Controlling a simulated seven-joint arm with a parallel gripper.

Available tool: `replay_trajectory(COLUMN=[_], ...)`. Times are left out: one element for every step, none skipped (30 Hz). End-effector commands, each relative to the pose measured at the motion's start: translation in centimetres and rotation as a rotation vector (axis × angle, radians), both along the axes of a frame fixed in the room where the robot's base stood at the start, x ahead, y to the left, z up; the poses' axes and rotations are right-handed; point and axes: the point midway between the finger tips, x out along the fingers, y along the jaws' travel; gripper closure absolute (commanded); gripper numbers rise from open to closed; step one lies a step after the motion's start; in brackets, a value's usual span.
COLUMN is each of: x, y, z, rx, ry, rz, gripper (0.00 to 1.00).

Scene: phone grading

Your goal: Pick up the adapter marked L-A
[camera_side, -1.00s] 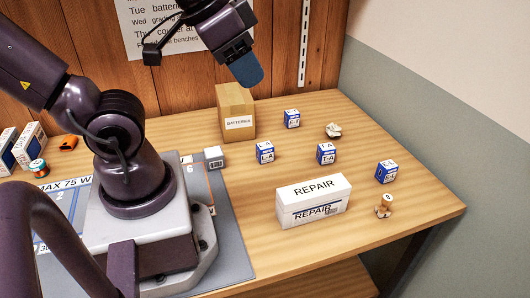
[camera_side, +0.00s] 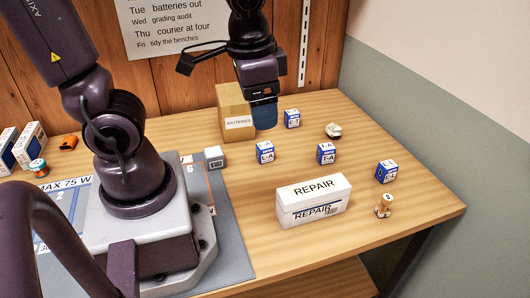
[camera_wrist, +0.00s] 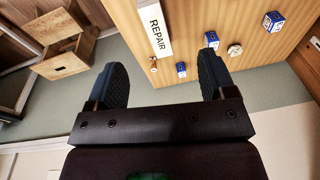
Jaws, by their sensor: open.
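Several small blue-and-white adapter boxes stand on the table. The one whose label looks like L-A (camera_side: 265,152) stands in the middle, below my gripper (camera_side: 264,115) in the side view. Another box, perhaps T-A (camera_side: 326,153), stands to its right. One box (camera_side: 292,118) stands further back and one (camera_side: 387,171) at the right; their small labels are hard to read. In the wrist view my gripper (camera_wrist: 162,80) is open and empty, its dark blue fingers wide apart. Three adapter boxes show there (camera_wrist: 273,20), (camera_wrist: 212,39), (camera_wrist: 181,69), beyond the fingers, labels unreadable.
A white REPAIR box (camera_side: 313,202) stands at the front. A cardboard BATTERIES box (camera_side: 233,112) stands behind my gripper, close in the picture.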

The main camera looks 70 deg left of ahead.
Motion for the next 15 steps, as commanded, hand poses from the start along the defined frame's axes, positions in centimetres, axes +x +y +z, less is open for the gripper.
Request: replay_trajectory(x=[0.4, 0.6, 0.9, 1.1, 1.2, 1.4, 1.6, 1.7, 1.9, 2.0, 2.1, 2.2, 2.3, 2.4, 2.6], y=[0.4, 0.8, 1.2, 1.6, 2.0, 2.5, 3.0, 3.4, 4.0, 4.4, 4.9, 5.6, 6.1, 6.6, 7.3], z=[-1.6, -2.3, -3.4, -4.2, -5.0, -6.1, -6.8, -7.7, -8.8, -9.6, -10.4, -11.5, -12.3, -13.1, -14.3], rx=[0.035, 0.060, 0.092, 0.117, 0.143, 0.177, 0.205, 0.231, 0.267, 0.296, 0.324, 0.360, 0.388, 0.418, 0.455], ry=[0.079, 0.118, 0.172, 0.212, 0.252, 0.304, 0.343, 0.382, 0.434, 0.473, 0.512, 0.564, 0.602, 0.639, 0.689], rz=[-0.026, -0.044, -0.070, -0.089, -0.111, -0.141, -0.166, -0.193, -0.230, -0.259, -0.291, -0.332, -0.366, -0.402, -0.453], gripper=[0.23, 0.23, 0.23, 0.23, 0.23, 0.23, 0.23, 0.23, 0.23, 0.23, 0.23, 0.23, 0.23, 0.23, 0.23])
